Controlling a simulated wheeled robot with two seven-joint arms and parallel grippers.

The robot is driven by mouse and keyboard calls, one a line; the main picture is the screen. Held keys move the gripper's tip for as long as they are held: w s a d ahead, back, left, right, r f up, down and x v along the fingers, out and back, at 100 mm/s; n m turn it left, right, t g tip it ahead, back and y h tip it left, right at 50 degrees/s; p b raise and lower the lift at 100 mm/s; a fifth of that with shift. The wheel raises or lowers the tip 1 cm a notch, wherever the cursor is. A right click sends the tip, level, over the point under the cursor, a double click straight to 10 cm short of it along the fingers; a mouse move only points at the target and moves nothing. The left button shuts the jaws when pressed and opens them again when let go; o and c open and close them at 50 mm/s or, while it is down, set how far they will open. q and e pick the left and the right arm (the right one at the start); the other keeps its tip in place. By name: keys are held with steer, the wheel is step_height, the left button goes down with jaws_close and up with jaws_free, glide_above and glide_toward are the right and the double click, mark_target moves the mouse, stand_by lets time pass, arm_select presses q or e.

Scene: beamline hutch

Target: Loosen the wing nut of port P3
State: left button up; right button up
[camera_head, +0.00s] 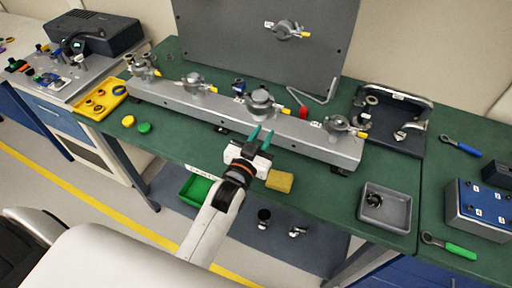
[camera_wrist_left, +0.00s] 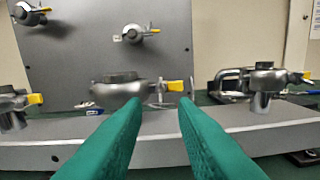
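A long grey rail (camera_head: 215,107) on the green bench carries several clamped ports in a row. The third clamp from the left (camera_head: 260,101) has a yellow-tipped wing nut (camera_head: 284,111) on its right side. No port label is readable, so I cannot tell which is P3. My left gripper (camera_head: 262,138) is open and empty just in front of the rail, below this clamp. In the left wrist view its two teal fingers (camera_wrist_left: 160,108) are apart, with the clamp (camera_wrist_left: 117,90) and its yellow wing nut (camera_wrist_left: 174,86) beyond them, not touched. My right gripper is not in view.
A grey upright panel (camera_head: 265,45) stands behind the rail. A yellow sponge (camera_head: 280,181) lies right of my left gripper. A grey bin (camera_head: 386,208), a blue box (camera_head: 480,208) and a green-handled tool (camera_head: 448,246) are at right; a yellow tray (camera_head: 101,99) is at left.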

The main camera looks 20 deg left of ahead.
arm_select(q)
steer(key=shift+s+b, duration=0.35)
steer(key=shift+s, duration=1.9)
steer(key=shift+a, duration=0.1)
